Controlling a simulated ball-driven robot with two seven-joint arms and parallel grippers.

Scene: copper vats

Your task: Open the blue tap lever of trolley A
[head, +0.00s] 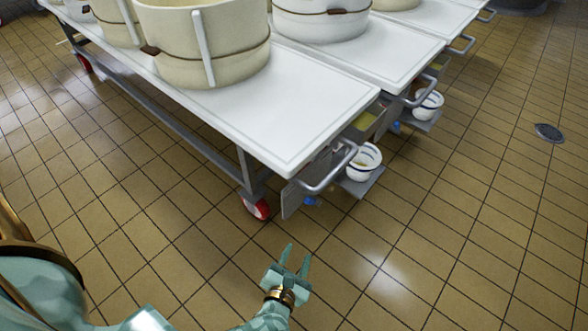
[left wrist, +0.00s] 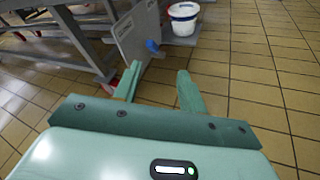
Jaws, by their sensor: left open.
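A blue tap lever (head: 312,201) shows low at the end of the nearest white-topped trolley (head: 310,112), partly hidden by a grey metal plate. No letter on the trolley can be read. The lever also shows in the left wrist view (left wrist: 152,45), beside the grey plate (left wrist: 136,32) and beyond my fingers. My left gripper (head: 296,258) is open and empty, over the floor, short of the lever and apart from it. Its two green fingers also show in the left wrist view (left wrist: 158,82). My right gripper is not in view.
A white bucket with dark bands (head: 363,162) stands on a small shelf beside the lever. A grey handle (head: 328,172) sticks out above it. Another trolley with a similar blue part (head: 396,126) stands behind. Pale tubs (head: 215,45) stand on top.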

